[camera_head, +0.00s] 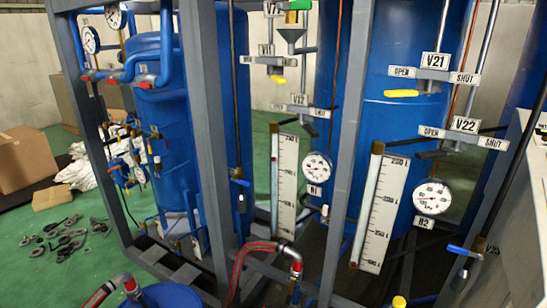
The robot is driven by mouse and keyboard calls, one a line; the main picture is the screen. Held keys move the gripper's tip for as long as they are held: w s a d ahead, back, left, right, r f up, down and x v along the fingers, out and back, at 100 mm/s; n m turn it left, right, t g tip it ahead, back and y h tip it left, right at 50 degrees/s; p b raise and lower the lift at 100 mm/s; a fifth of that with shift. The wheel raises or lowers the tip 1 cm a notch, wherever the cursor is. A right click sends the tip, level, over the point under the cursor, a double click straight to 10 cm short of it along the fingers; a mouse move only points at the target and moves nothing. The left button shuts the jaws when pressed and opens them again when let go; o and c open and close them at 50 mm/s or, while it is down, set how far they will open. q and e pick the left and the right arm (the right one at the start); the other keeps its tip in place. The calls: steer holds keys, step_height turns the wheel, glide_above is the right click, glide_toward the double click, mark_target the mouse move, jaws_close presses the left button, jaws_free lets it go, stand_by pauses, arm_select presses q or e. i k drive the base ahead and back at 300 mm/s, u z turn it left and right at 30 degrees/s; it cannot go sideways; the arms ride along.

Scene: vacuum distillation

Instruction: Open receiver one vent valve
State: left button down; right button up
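I cannot tell which is the vent valve. Neither gripper is in view.
Receiver two's V21 (434,60) has a yellow handle toward OPEN; V22 (466,125) is below it, above gauge R2 (433,197). Grey posts (345,150) and level scales (285,180) stand in front. A red hose (262,246) crosses low. Loose parts (66,235) lie on the left floor.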

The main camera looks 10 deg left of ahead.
mark_target(242, 182)
steer(key=z, duration=0.65)
steer(key=i, duration=0.6)
steer(key=u, duration=2.6)
steer(key=i, duration=0.45)
steer(key=z, duration=2.8)
